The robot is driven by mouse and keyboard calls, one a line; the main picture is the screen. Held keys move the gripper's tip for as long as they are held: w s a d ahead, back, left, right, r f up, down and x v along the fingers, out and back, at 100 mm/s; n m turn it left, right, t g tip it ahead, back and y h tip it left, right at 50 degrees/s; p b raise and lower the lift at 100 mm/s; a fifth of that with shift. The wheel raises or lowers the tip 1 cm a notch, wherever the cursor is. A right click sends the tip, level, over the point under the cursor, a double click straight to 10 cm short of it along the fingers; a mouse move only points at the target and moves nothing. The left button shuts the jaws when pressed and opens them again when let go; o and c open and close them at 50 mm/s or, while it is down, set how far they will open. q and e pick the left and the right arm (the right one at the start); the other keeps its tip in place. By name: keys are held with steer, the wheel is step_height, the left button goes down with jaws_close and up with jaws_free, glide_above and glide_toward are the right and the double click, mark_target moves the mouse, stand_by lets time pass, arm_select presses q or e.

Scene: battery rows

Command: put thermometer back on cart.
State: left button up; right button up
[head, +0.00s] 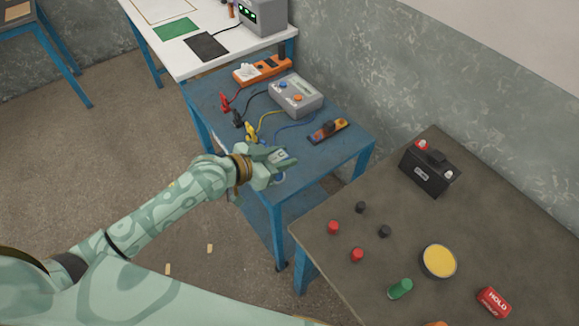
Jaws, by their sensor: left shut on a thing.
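The blue cart (325,162) stands in the middle, with a flat blue top and a lower shelf. My left gripper (284,157) reaches in from the left and is over or beside the cart's front left corner. It is shut on a small pale and blue thing, which I take to be the thermometer (282,156). The fingers hide most of it. I cannot tell whether it touches the cart top. My right gripper is not in view.
On the cart are a grey meter box (296,95), red, black and yellow clips with leads, an orange power strip (262,70) and an orange-black tool (328,130). The cart's front right is bare. A brown table (440,215) with a black battery (429,170) stands right.

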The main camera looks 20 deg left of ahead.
arm_select(q)
steer(key=w+f+b, duration=0.1)
steer(key=w+f, duration=0.1)
steer(key=f, duration=0.1)
steer(key=w+f+b, duration=0.2)
steer(key=f, duration=0.1)
steer(key=w+f+b, duration=0.2)
steer(key=f, duration=0.1)
steer(key=shift+d+f, duration=0.2)
steer(key=shift+f, duration=0.05)
steer(key=shift+s+r, duration=0.1)
steer(key=o, duration=1.1)
steer(key=shift+f, duration=0.2)
steer(key=shift+c, duration=0.2)
